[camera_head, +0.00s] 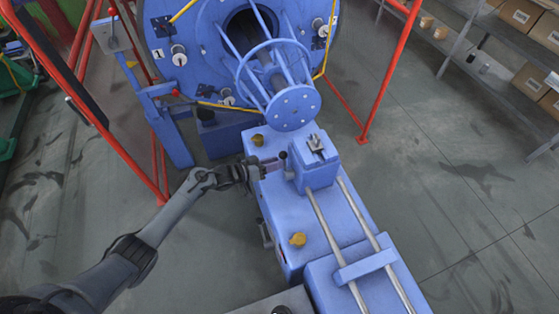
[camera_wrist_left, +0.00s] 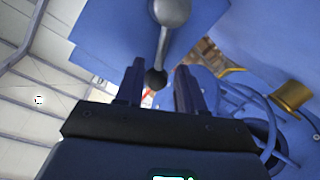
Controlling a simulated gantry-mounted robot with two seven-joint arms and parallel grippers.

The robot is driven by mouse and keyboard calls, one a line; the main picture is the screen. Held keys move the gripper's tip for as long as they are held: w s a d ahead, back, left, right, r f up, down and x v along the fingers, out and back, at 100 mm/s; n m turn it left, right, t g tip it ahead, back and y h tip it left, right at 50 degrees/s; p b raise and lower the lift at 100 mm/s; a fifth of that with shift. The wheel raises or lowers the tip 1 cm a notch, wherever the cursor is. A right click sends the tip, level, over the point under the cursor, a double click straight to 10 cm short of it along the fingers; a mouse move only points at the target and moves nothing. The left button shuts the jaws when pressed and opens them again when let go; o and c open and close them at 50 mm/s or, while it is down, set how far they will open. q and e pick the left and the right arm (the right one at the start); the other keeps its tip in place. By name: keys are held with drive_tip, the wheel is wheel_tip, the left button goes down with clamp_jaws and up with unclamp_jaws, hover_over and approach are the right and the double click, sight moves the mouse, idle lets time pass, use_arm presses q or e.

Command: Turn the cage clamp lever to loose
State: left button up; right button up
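The cage clamp lever (camera_wrist_left: 164,35) is a grey metal arm with a rounded hub and a black ball knob (camera_wrist_left: 156,78), seen close up in the left wrist view. In the head view the lever (camera_head: 284,157) is small, on the left side of the blue clamp block (camera_head: 315,165). My left gripper (camera_head: 273,163) reaches it from the left. In the left wrist view its two dark fingers (camera_wrist_left: 160,88) stand apart, with the knob between them in the picture. Gaps show on both sides of the knob, so I see no grip. My right gripper is not in view.
Yellow knobs (camera_head: 298,239) sit on the blue machine bed. The blue cage wheel (camera_head: 294,106) stands beyond the block. Red frame bars (camera_head: 112,140) rise at left, near my left arm. Shelves with boxes (camera_head: 521,14) stand at upper right. Grey floor lies clear at right.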

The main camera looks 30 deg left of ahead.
use_arm(q)
drive_tip(key=v, duration=0.8)
drive_tip(key=shift+p, duration=0.3)
drive_tip(key=shift+s, duration=0.15)
